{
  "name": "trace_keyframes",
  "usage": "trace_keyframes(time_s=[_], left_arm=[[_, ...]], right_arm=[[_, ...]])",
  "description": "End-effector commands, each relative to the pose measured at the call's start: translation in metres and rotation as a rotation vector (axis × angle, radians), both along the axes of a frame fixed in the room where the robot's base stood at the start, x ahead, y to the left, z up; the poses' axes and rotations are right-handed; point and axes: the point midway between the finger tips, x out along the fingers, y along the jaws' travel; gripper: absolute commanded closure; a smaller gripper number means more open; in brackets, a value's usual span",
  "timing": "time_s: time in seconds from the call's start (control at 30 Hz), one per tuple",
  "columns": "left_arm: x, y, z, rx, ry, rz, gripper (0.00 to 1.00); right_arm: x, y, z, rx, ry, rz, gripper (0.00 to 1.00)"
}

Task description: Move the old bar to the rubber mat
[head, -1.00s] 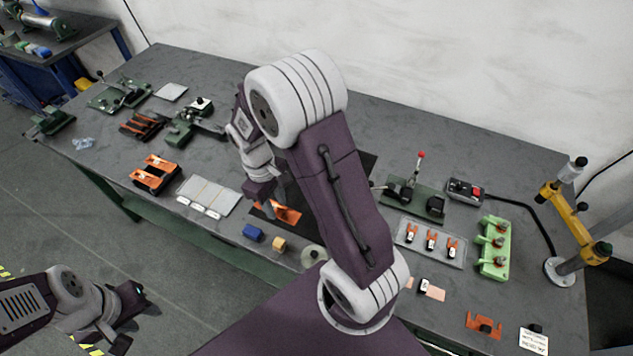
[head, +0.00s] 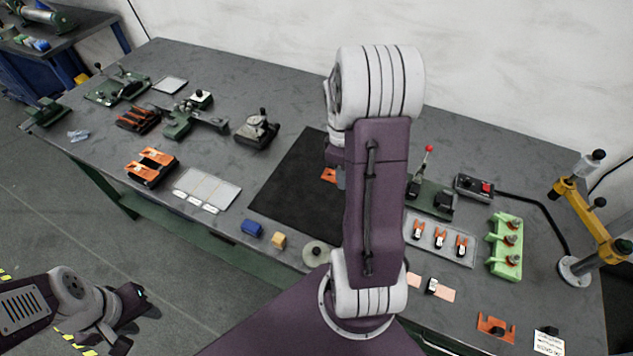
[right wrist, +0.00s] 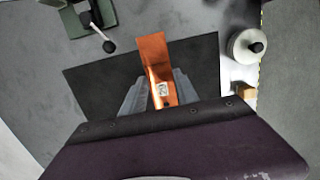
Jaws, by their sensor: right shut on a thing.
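The old bar (right wrist: 157,75) is a bent orange copper piece with a small pale label, seen in the right wrist view between the two grey fingers of my right gripper (right wrist: 153,92). My right gripper is shut on it. In the head view only a small orange part of the bar (head: 328,175) shows beside my right arm, which hides the rest. The rubber mat (head: 290,185) is a black sheet on the bench. The bar is over the mat (right wrist: 100,85); I cannot tell whether it touches. My left gripper (head: 132,312) is off the bench at lower left, holding nothing visible.
A lever tool (head: 432,195) stands just right of the mat, with a grey tray (head: 440,238) of small parts in front. A blue block (head: 252,229), yellow block (head: 279,240) and round spool (head: 317,254) lie along the front edge. A black device (head: 257,130) stands behind left.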

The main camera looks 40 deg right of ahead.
Motion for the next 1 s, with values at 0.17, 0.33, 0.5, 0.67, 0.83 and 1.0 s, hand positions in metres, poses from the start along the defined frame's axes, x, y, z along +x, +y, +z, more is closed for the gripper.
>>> trace_keyframes(time_s=[0.17,0.33,0.5,0.67,0.83,1.0], left_arm=[[0.000,0.000,0.003,0.000,0.000,0.000,0.64],[0.000,0.000,0.005,0.000,0.000,0.000,0.64],[0.000,0.000,0.006,0.000,0.000,0.000,0.64],[0.000,0.000,0.006,0.000,0.000,0.000,0.64],[0.000,0.000,0.007,0.000,0.000,0.000,0.64],[0.000,0.000,0.007,0.000,0.000,0.000,0.64]], right_arm=[[0.036,0.036,-0.030,0.003,0.005,0.010,1.00],[0.065,0.063,-0.054,0.001,0.003,0.007,1.00],[0.076,0.073,-0.063,0.000,0.001,0.003,1.00],[0.076,0.074,-0.075,0.001,0.004,0.002,1.00],[0.076,0.074,-0.101,0.002,0.003,0.001,1.00],[0.076,0.074,-0.104,0.001,-0.001,0.001,1.00]])
